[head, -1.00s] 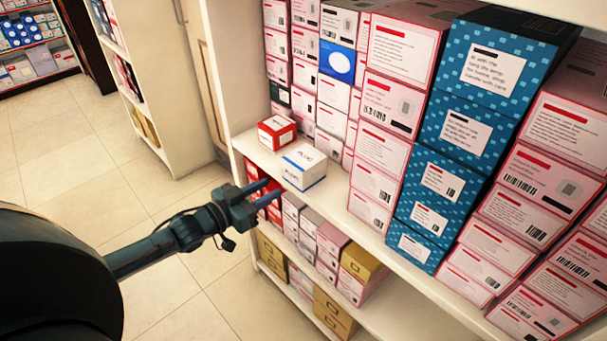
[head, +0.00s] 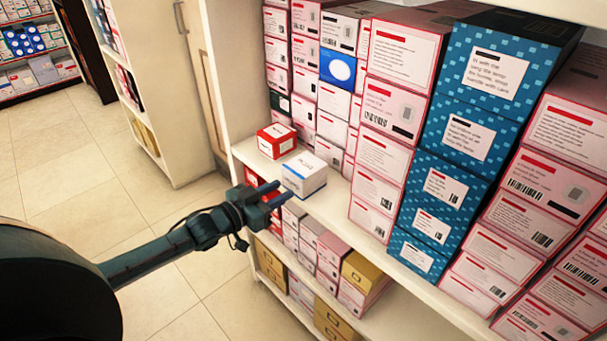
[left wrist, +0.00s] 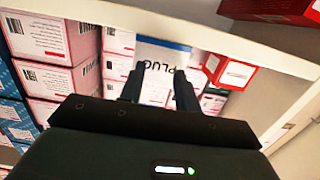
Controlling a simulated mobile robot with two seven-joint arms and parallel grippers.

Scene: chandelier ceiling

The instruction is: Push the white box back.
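The white box (head: 304,175), with blue trim and lettering, sits upright near the front edge of the middle shelf. In the left wrist view the white box (left wrist: 162,58) shows beyond and between my fingers. My left gripper (head: 275,193) is at the front of the shelf, its fingertips pointing at the box's near side. In the left wrist view my left gripper (left wrist: 159,88) has its two fingers apart, with nothing held. I cannot tell whether the fingertips touch the box. My right gripper is not in view.
A small red box (head: 277,140) stands just left of the white box. Stacked pink-and-white boxes (head: 384,150) rise to its right and behind it. The shelf board (head: 325,213) has a bare strip in front. A lower shelf holds brown boxes (head: 366,270). The left floor is open.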

